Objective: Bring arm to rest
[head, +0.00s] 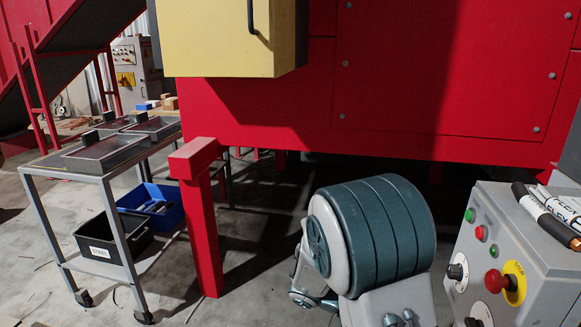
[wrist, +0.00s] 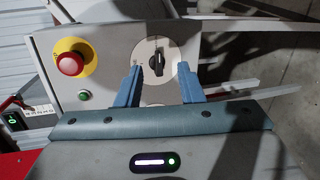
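In the wrist view my gripper (wrist: 160,68) is open, its two blue fingers well apart with nothing held between them. Behind the fingers is a grey panel with a black rotary switch (wrist: 157,64) on a pale disc. The switch shows in the gap between the fingertips, with clear space on both sides of it; its distance from them is hard to tell. In the head view a bent part of my arm (head: 375,235) with a dark teal cover fills the lower middle. The gripper's fingers cannot be made out there.
A grey control box (head: 530,250) with a red stop button (head: 494,281) and markers on top stands at right. A red machine (head: 420,80) and red post (head: 203,235) are ahead. A trolley (head: 52,220) with trays, a black bin and a blue bin (head: 150,205) stands left.

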